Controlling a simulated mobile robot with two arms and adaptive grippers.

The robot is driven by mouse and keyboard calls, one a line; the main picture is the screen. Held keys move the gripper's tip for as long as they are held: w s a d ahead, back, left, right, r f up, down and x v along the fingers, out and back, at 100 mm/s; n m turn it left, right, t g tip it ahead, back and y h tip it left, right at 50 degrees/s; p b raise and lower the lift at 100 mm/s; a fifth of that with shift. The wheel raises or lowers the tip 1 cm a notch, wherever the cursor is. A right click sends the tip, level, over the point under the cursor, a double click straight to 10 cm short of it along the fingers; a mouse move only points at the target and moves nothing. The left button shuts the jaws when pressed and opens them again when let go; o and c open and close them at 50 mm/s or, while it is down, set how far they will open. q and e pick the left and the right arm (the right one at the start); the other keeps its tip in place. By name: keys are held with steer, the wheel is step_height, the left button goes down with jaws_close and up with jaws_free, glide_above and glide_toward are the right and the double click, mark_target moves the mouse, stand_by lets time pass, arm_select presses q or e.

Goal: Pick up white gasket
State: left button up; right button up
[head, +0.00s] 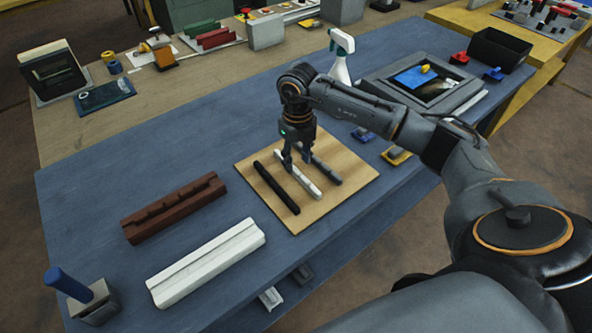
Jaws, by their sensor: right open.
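The white gasket (308,184) is a thin white strip lying on a light wooden board (348,199). A black strip (276,188) lies to its left and a grey strip (326,171) to its right on the same board. My right gripper (296,168) points down over the white gasket, with its open fingers at the strip's far part. The fingers hide part of the strip, and I cannot tell whether they touch it. My left gripper is not in view.
A brown grooved block (174,208) and a white grooved block (207,262) lie left of the board. A spray bottle (341,58) and a grey framed tray (462,100) stand behind. A blue-handled tool (82,294) stands front left. The blue tabletop around the board is mostly clear.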

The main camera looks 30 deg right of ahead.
mark_target(297, 174)
steer(key=f, duration=0.3)
steer(key=f+p, duration=0.1)
steer(key=shift+w+d+f, duration=0.15)
steer(key=shift+w+f, duration=0.1)
steer(key=shift+w, duration=0.05)
steer(key=shift+c, duration=0.6)
jaws_close()
steer(key=shift+r, duration=0.1)
